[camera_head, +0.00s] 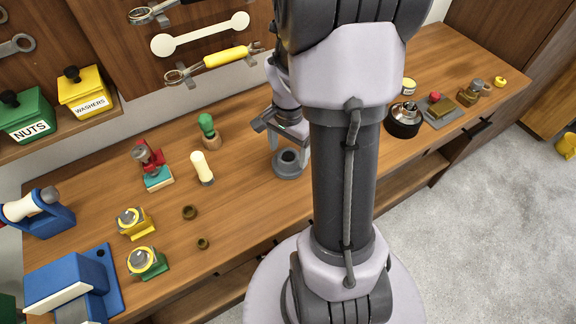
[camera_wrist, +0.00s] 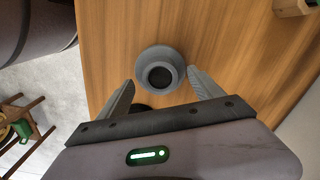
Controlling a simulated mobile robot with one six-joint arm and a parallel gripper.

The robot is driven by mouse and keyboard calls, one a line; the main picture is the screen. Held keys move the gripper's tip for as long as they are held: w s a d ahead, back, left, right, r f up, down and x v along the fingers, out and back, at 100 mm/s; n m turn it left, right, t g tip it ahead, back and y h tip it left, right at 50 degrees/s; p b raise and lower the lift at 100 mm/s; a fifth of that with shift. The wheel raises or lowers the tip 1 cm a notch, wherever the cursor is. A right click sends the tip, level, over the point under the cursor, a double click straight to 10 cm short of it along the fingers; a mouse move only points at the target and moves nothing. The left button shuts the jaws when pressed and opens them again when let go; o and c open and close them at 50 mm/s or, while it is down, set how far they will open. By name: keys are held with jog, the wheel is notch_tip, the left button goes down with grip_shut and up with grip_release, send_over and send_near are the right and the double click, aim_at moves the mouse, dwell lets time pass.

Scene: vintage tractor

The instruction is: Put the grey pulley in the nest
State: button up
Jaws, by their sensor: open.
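The grey pulley (camera_head: 288,170) stands upright on the wooden bench below my gripper (camera_head: 280,127). In the wrist view the pulley (camera_wrist: 143,59) is a round grey piece with a wide rim and a dark central hole. My gripper (camera_wrist: 160,77) is open there, with one finger on each side of the pulley and no visible grip on it. I cannot tell how high the fingertips are above it. No thing is clearly recognisable as the nest; my arm hides part of the bench.
Two small brass rings (camera_head: 190,212) lie nearer the front left. A black round piece (camera_head: 404,124) and a grey plate (camera_head: 439,112) with parts are right of my arm.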

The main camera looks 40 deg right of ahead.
notch_tip(320, 180, down, 3)
jog(key=shift+r+b, duration=0.15)
jog(key=shift+b, duration=0.15)
jog(key=shift+r, duration=0.1)
grip_shut()
jog(key=shift+r, duration=0.1)
